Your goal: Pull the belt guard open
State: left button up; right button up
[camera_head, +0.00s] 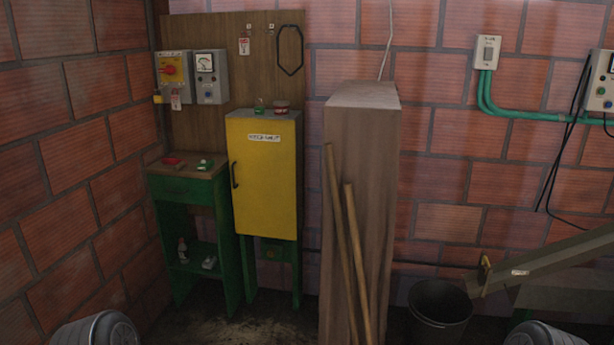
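The belt guard (265,185) is a yellow upright door with a white label near its top. It stands left of centre against the back wall, on a green frame (297,276). It looks closed. Its black handle (234,175) is on the left edge. Neither gripper is in view. Only rounded grey parts of my arms show at the bottom left and bottom right corners, well apart from the guard.
A green stand (188,190) with small items is left of the guard. A wooden post (361,150) with two leaning sticks (355,250) stands to its right. A dark bucket (440,310) and a sloping chute (550,265) are at right. The floor before the guard looks clear.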

aim_at(262, 152)
jog(key=i+j+z, duration=0.35)
jog(key=i+j, duration=0.15)
jog(key=i+j+z, duration=0.15)
jog(key=j, duration=0.25)
jog(key=i+j+z, duration=0.35)
jog(key=j, duration=0.35)
jog(key=i+j+z, duration=0.2)
jog(key=j, duration=0.2)
jog(key=i+j+z, duration=0.15)
jog(key=j, duration=0.25)
jog(key=j+z, duration=0.1)
jog(key=j, duration=0.35)
jog(key=k+j+z, duration=0.1)
jog(key=j, duration=0.3)
jog(key=k+j, duration=0.15)
jog(key=j, duration=0.25)
jog(key=k+j+z, duration=0.15)
jog(key=j, duration=0.25)
jog(key=i+j, duration=0.05)
